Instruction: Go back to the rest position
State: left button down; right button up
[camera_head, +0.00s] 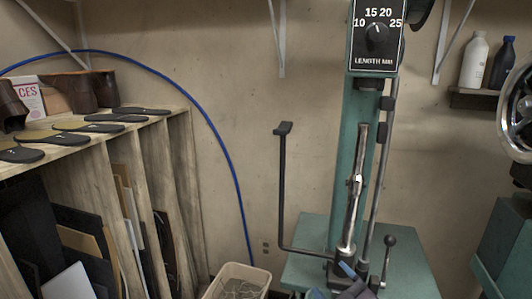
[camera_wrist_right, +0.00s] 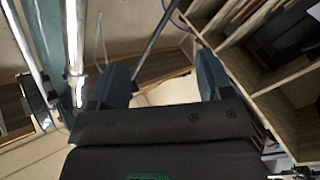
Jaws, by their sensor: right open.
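My right gripper (camera_head: 346,284) shows only in part at the bottom edge of the head view, in front of the foot of the teal stitching machine (camera_head: 352,115). In the right wrist view its two blue-grey fingers (camera_wrist_right: 160,80) stand apart with nothing held between them. The machine's steel rod (camera_wrist_right: 75,40) is to the left of the fingers in that view. My left gripper is in neither view.
A wooden shelf (camera_head: 92,150) at left carries several dark soles and brown boots. A beige bin (camera_head: 262,272) stands between shelf and machine. A bent black lever (camera_head: 282,190) rises left of the column. A wheeled machine (camera_head: 505,235) stands at right.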

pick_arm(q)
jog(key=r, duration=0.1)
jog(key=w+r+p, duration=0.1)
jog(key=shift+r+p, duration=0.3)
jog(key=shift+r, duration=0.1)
pick_arm(e)
jog(key=s+d+f+m+g+h, duration=0.3)
jog(key=s+d+f+m, duration=0.2)
jog(key=s+f, duration=0.5)
jog(key=s+d+f+m+g+h, duration=0.3)
jog(key=s+d+f+m, duration=0.3)
jog(key=s+f, duration=0.5)
jog(key=s+d+h, duration=0.1)
jog(key=s+d, duration=0.1)
jog(key=s, duration=0.3)
jog(key=shift+s, duration=0.25)
